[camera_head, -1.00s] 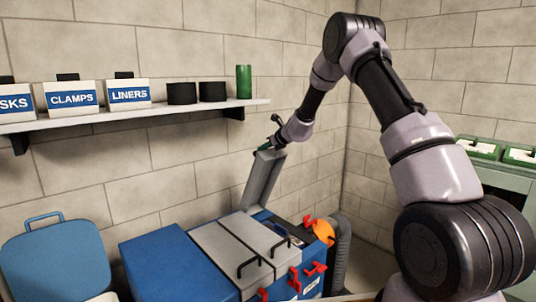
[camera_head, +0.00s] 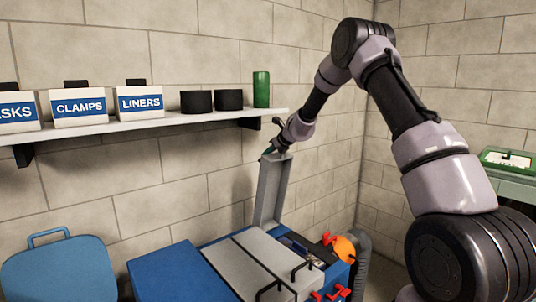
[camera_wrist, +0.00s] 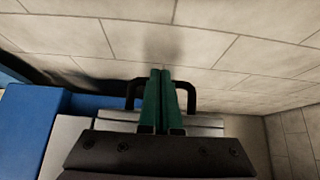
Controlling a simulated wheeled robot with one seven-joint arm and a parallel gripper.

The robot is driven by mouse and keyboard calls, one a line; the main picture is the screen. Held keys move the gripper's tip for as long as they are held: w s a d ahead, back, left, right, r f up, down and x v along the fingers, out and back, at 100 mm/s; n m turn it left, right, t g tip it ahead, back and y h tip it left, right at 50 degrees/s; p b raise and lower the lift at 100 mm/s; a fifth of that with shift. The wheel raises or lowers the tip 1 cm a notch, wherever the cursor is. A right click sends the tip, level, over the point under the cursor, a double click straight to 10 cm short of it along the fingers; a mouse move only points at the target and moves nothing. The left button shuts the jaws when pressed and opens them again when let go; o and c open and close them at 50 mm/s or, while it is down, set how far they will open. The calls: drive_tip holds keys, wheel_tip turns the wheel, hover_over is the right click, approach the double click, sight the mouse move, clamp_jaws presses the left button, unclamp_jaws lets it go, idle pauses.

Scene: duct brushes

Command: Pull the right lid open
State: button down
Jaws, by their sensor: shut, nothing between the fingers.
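The right lid (camera_head: 270,192) is a grey panel, raised to nearly upright at the back of the blue box, leaning a little toward the wall. The compartment (camera_head: 298,244) below it is open. My gripper (camera_head: 268,152) is at the lid's top edge in the head view, where the arm partly hides the contact. In the wrist view its green fingers (camera_wrist: 161,78) are together with nothing between them. They lie across the lid's black handle (camera_wrist: 133,90); I cannot tell if they touch it. The grey lid (camera_wrist: 205,120) shows behind them.
Two other grey lids (camera_head: 250,265) with black handles lie flat to the left. Red latches (camera_head: 335,293) and an orange part (camera_head: 343,247) are at the right front. A shelf (camera_head: 190,122) with labelled boxes is on the wall.

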idle(0.4)
drive_tip(key=v, duration=1)
drive_tip(key=shift+s+d+r, duration=0.1)
drive_tip(key=shift+r, duration=0.05)
drive_tip(key=s+d+r+n+g, duration=0.1)
drive_tip(key=s+d+r+n, duration=0.1)
drive_tip(key=s+r+n, duration=0.55)
drive_tip(key=s+d+r+n, duration=0.1)
drive_tip(key=s+r+n, duration=0.4)
drive_tip(key=s+r, duration=0.5)
drive_tip(key=s+d+f+n+h, duration=0.1)
drive_tip(key=s+d+n, duration=0.2)
drive_tip(key=s, duration=0.6)
drive_tip(key=s+d+f+n+h, duration=0.1)
drive_tip(key=s+d+n, duration=0.3)
drive_tip(key=s, duration=0.5)
drive_tip(key=s+d+f+n+h, duration=0.1)
drive_tip(key=s+n, duration=0.4)
drive_tip(key=s, duration=0.5)
drive_tip(key=shift+d+g+h, duration=0.3)
drive_tip(key=shift+d+h, duration=0.4)
drive_tip(key=shift+d, duration=0.5)
